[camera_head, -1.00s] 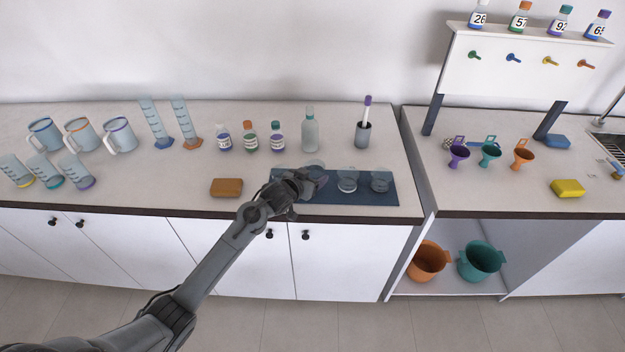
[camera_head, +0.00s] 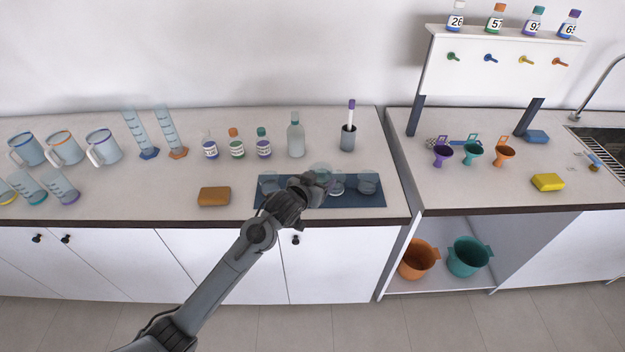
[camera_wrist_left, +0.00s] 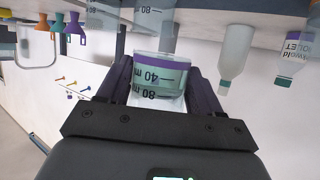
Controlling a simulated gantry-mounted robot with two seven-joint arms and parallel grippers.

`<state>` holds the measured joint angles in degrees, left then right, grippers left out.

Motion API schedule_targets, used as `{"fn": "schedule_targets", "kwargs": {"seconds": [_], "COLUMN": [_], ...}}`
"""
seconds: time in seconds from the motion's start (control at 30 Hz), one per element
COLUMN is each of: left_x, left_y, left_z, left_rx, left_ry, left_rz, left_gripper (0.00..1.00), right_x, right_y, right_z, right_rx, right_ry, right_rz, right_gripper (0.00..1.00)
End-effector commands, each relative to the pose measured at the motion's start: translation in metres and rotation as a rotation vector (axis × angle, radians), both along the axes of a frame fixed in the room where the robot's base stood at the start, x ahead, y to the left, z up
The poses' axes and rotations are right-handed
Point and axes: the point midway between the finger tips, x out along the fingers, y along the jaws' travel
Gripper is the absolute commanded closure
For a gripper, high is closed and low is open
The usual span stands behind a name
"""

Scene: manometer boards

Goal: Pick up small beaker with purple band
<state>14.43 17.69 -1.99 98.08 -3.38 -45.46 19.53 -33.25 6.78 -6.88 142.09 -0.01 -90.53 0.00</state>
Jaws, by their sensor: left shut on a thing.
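The small beaker with purple band (camera_wrist_left: 158,78) is clear glass with dark volume marks and sits between the fingers of my left gripper (camera_wrist_left: 162,90) in the left wrist view. In the head view my left gripper (camera_head: 311,187) is over the dark blue mat (camera_head: 350,199), shut on the beaker (camera_head: 320,170), which is partly hidden and hard to make out there. I cannot see its purple band in the head view. My right gripper is not in view.
Other glass vessels stand on the mat, one left of the gripper (camera_head: 268,183) and one at the right (camera_head: 368,182). Behind are a clear bottle (camera_head: 296,138) and a marker holder (camera_head: 348,140). A brown sponge (camera_head: 214,197) lies left of the mat.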

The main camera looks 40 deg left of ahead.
Motion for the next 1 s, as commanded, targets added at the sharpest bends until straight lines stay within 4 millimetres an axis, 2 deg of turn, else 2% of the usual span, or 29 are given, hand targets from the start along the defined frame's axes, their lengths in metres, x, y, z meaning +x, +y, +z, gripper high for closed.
{"fn": "schedule_targets", "kwargs": {"seconds": [0.4,1.0], "left_x": [-0.003,-0.005], "left_y": [-0.025,-0.037], "left_z": [0.016,0.023], "left_rx": [0.000,-0.001], "left_ry": [-0.003,-0.002], "left_rz": [-0.001,-0.001], "left_gripper": [0.68,0.68], "right_x": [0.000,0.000], "right_y": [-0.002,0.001], "right_z": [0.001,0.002], "right_rx": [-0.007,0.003], "right_ry": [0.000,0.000], "right_rz": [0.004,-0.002], "right_gripper": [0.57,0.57]}}
